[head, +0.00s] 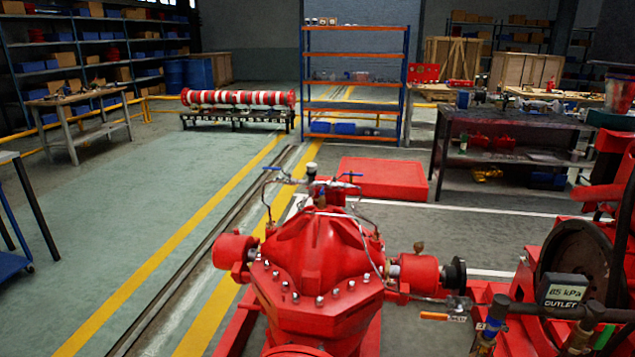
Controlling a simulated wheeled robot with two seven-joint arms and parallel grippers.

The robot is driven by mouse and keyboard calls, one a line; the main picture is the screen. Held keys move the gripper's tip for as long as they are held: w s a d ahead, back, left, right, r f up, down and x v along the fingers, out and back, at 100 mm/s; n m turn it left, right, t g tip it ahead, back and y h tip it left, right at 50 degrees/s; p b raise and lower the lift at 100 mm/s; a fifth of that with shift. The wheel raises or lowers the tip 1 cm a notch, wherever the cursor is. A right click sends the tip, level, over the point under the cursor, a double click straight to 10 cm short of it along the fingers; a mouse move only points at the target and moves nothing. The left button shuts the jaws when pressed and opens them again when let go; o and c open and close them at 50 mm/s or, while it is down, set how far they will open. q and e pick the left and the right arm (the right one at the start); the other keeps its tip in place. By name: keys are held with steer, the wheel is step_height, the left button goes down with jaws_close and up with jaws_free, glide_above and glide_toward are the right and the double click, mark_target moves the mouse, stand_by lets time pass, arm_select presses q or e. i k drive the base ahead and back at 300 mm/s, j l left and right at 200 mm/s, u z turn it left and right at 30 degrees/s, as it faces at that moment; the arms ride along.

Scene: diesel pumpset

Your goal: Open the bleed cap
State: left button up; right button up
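The red pump casing (315,255) fills the lower middle of the head view, with a ring of silver bolts around its flange. On its top stands a small fitting with a dark and pale cap (312,170). It may be the bleed cap, but it is too small to tell whether it is open or shut. Thin metal tubes run from it to both sides. Small blue valve handles (352,175) sit beside it. Neither of my grippers shows in this view.
A gauge reading 85 kPa OUTLET (562,291) stands at lower right, near a large dark wheel (575,258). An orange-handled valve (435,316) is right of the pump. A red block (382,178) lies behind it. Open floor (150,220) is on the left.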

mark_target(311, 167)
steer(key=i+j, duration=0.25)
steer(key=i+j+z, duration=0.75)
steer(key=j, duration=0.1)
